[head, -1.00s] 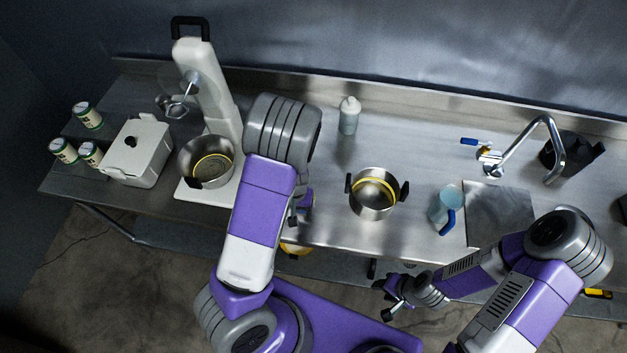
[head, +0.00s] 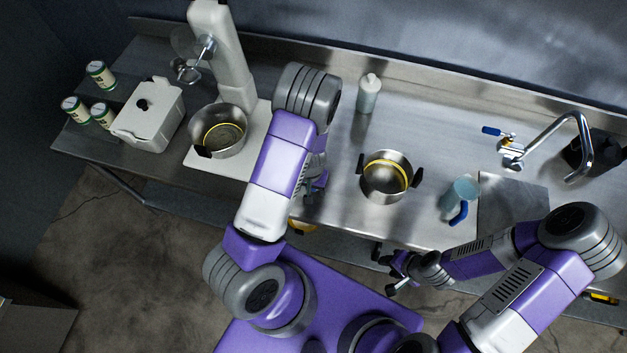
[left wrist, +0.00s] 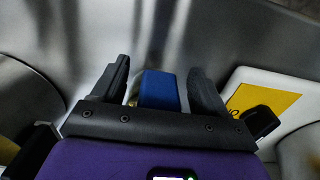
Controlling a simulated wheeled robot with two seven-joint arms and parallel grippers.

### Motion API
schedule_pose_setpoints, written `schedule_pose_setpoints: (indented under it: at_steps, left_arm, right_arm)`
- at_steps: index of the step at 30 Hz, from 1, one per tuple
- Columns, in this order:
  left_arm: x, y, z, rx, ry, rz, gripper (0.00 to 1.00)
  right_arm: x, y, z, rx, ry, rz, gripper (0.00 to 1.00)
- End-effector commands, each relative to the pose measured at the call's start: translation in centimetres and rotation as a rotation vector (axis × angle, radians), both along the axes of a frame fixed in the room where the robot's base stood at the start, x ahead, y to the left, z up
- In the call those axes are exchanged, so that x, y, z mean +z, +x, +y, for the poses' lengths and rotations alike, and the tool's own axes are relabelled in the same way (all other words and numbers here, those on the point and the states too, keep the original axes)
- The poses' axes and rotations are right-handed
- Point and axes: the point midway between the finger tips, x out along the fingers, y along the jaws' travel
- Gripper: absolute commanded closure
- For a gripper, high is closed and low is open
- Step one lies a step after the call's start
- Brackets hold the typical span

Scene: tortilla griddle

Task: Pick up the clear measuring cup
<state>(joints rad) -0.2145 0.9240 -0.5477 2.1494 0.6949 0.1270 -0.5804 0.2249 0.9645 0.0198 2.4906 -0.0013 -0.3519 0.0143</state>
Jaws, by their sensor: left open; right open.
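A clear, bluish measuring cup (head: 459,193) with a blue handle stands on the steel counter, right of the pot, in the head view. My left gripper (head: 314,188) is partly hidden by its own arm, over the counter left of the pot and well apart from that cup. In the left wrist view my left gripper (left wrist: 162,80) is open, with a blue piece (left wrist: 160,91) showing between its fingers. I cannot tell what this piece belongs to or whether the fingers touch it. My right gripper (head: 388,270) is open and empty by the counter's front edge, below the cup.
A steel pot (head: 386,181) with dark handles stands mid-counter. A white mixer (head: 229,75) with a steel bowl (head: 216,132), a white lidded box (head: 150,118) and several cans stand left. A bottle (head: 368,94) is behind. A faucet (head: 580,140) and sink cover (head: 512,202) are right.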

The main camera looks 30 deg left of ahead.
Motion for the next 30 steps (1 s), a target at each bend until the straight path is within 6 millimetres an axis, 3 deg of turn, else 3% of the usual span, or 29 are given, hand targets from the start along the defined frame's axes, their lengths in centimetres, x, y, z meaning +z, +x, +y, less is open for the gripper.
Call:
schedule_pose_setpoints:
  at_steps: [2,16,23,26,30]
  left_arm:
    - [0.0,0.0,0.0,0.0,0.0,0.0,0.27]
    - [0.1,0.0,0.0,0.0,0.0,0.0,0.97]
    - [0.3,0.0,0.0,-0.001,0.0,-0.001,0.98]
    - [1.3,0.1,-0.1,-0.002,-0.001,-0.002,0.98]
    - [4.0,0.2,-0.1,-0.003,0.0,-0.006,0.98]
  right_arm:
    - [0.0,0.0,0.0,0.0,0.0,0.0,0.57]
    - [0.0,0.0,0.0,0.0,0.0,0.0,0.57]
    - [0.1,0.0,0.0,0.0,0.0,0.0,0.57]
    - [0.3,0.0,0.0,0.0,0.0,0.0,0.57]
    - [0.8,0.0,0.0,0.0,0.0,0.0,0.57]
